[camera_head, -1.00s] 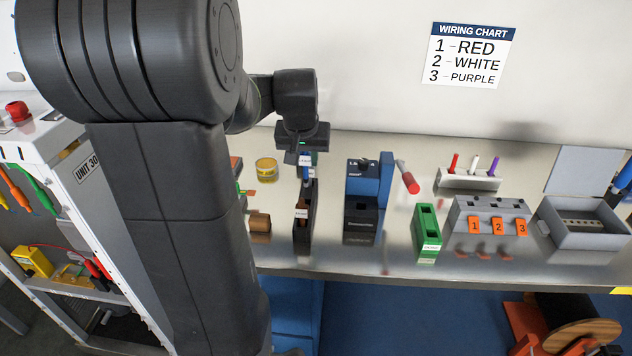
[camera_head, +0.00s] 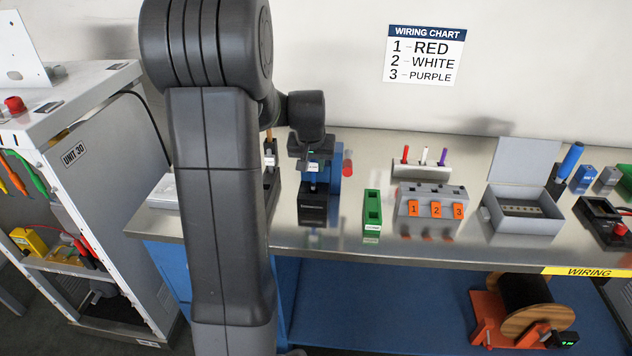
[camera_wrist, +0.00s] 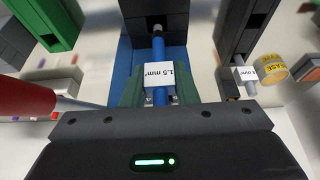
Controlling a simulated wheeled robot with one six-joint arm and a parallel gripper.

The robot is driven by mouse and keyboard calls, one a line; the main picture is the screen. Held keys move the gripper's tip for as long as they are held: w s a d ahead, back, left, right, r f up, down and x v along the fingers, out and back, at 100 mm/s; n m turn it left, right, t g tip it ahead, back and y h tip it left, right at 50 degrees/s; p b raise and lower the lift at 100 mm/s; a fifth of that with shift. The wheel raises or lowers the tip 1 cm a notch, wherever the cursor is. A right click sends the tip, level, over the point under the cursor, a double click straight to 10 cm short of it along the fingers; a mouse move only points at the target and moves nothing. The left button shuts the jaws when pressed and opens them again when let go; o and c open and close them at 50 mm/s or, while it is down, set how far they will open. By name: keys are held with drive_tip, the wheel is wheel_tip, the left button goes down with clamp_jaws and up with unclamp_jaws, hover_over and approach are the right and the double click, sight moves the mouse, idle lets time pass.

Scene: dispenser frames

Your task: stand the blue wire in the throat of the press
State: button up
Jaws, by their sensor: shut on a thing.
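The blue wire (camera_wrist: 158,52) stands in my gripper (camera_wrist: 160,95), with a white "1.5 mm²" label around it. My gripper is shut on the wire near this label. It also shows in the head view (camera_head: 312,168), above the front of the press. The press has a black lower block (camera_head: 314,208), a blue body (camera_head: 336,167) and a red-ended handle at its right. In the wrist view the wire's grey tip (camera_wrist: 157,29) is at the dark opening of the black block (camera_wrist: 181,14). I cannot tell how far inside it is.
A dark holder (camera_head: 273,178) with another labelled wire stands left of the press. A green block (camera_head: 371,215), a numbered grey block (camera_head: 428,207), a rack of red, white and purple pieces (camera_head: 421,170) and an open grey box (camera_head: 519,226) stand to the right. A yellow jar (camera_wrist: 273,67) is near the holder.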

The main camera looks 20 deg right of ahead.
sight(313, 173)
drive_tip(key=shift+f, duration=2.25)
drive_tip(key=shift+f, duration=0.25)
drive_tip(key=o, duration=1)
drive_tip(key=shift+r, duration=0.1)
drive_tip(key=shift+s+r, duration=0.1)
drive_tip(key=shift+r, duration=0.25)
drive_tip(key=v, duration=1.1)
drive_tip(key=shift+s+a+r, duration=0.1)
drive_tip(key=shift+s+r, duration=0.05)
drive_tip(key=shift+r, duration=0.1)
